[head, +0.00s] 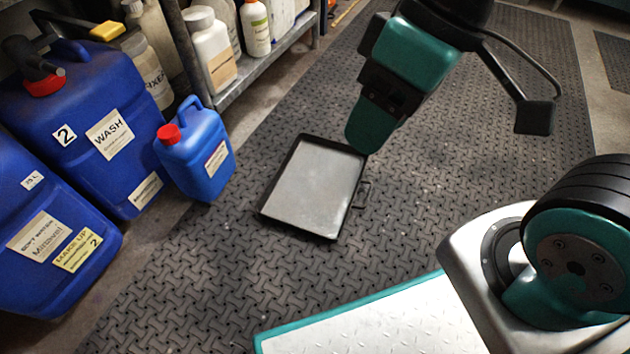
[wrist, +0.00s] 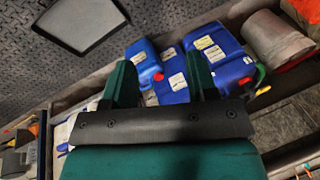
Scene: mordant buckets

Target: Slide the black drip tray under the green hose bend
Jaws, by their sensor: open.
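The black drip tray (head: 315,188) lies flat on the floor mat in the head view, with a dark rim, a grey inner face and a small wire handle on its right side. It is empty. Part of it shows at the top left of the wrist view (wrist: 80,22). My gripper (head: 372,135) is above the tray's far right corner in the picture; its height is hard to judge. In the wrist view my gripper (wrist: 162,82) has its two green fingers wide apart with nothing between them. I cannot make out a green hose bend for certain; a small green piece (wrist: 261,72) shows by a blue canister.
Large blue canisters (head: 105,130) and a small blue jug with a red cap (head: 198,155) stand left of the tray. A metal shelf (head: 262,65) with bottles runs behind them. A grey bucket (wrist: 276,38) is in the wrist view. The patterned mat (head: 200,285) around the tray is clear.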

